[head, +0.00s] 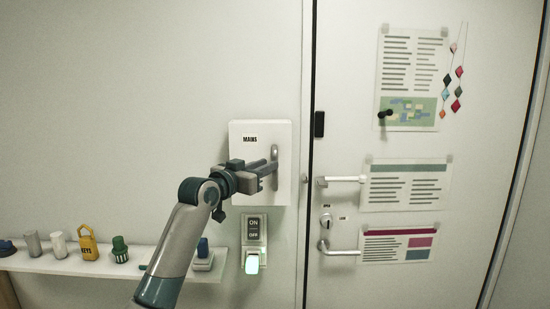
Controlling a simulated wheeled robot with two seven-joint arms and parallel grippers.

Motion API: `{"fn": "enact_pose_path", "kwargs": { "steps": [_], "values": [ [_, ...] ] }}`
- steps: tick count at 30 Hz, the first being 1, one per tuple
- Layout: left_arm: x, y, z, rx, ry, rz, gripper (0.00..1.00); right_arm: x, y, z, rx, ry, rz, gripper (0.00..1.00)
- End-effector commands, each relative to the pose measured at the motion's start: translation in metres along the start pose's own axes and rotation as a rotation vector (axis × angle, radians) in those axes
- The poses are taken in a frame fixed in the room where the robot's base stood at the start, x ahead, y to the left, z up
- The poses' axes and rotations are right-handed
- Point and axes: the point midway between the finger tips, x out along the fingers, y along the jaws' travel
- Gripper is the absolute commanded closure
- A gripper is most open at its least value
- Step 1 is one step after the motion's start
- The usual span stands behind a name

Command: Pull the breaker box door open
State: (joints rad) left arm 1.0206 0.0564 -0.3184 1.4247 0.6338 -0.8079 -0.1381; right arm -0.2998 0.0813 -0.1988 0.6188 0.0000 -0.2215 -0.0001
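The breaker box (261,136) is a pale box on the wall with a "MAINS" label; its door looks closed. A grey upright handle (275,152) sits at the right side of the door. My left gripper (268,168) reaches in from the lower left, in front of the door, with its fingertips at the handle. The fingers overlap the handle in this view, so I cannot tell whether they grip it or are only around it. My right gripper is not in view.
An ON/OFF switch (254,228) with a lit green part is below the box. A white shelf (112,267) at lower left holds several small items, including a yellow padlock (88,244). A door (340,120) with lever handles and posters stands right.

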Motion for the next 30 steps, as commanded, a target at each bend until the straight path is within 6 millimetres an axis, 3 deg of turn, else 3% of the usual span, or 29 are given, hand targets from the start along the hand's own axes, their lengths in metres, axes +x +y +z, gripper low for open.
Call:
{"fn": "enact_pose_path", "kwargs": {
  "steps": [6,12,26,30],
  "values": [
    [0.029,0.001,-0.003,-0.002,0.0,0.001,0.78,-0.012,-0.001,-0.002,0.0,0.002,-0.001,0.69],
    [0.046,0.0,-0.001,-0.001,-0.001,0.001,0.78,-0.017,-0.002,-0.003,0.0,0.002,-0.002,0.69],
    [0.053,0.001,0.0,-0.001,0.0,0.001,0.78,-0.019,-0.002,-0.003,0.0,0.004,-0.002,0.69],
    [0.053,0.0,0.0,-0.001,0.0,0.0,1.0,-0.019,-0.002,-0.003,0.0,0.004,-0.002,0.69]
  ]
}}
